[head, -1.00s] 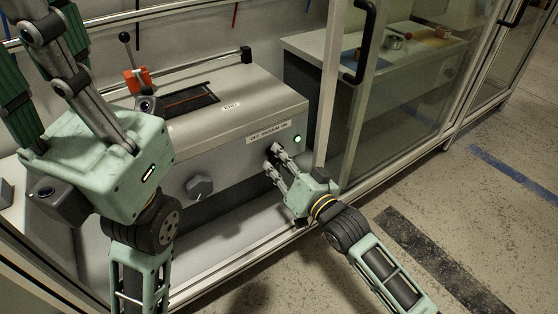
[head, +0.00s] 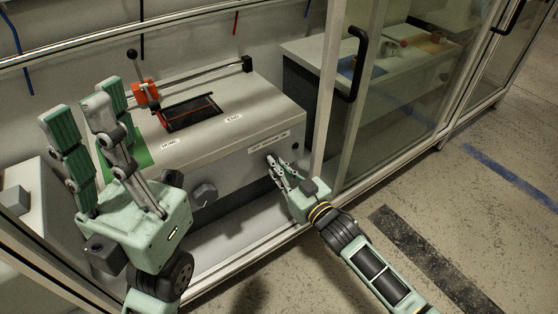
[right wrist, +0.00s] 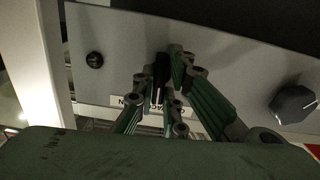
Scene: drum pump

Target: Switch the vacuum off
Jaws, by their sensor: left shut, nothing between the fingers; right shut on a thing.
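The grey machine (head: 250,105) has a front panel with a label reading something like "vacuum on" (head: 268,143). Below the label my right gripper (head: 274,162) is at the panel. In the right wrist view its fingers (right wrist: 170,85) are shut on a small black switch (right wrist: 162,68), which they partly cover. The round indicator lamp (head: 295,146) beside the label is dark. It is also dark in the right wrist view (right wrist: 94,60).
A dark knob (head: 204,194) sits lower left on the same panel. A black-balled lever with a red block (head: 145,92) stands on top. A cabinet frame post (head: 328,95) and a glass door with a black handle (head: 358,65) are close right of my right gripper.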

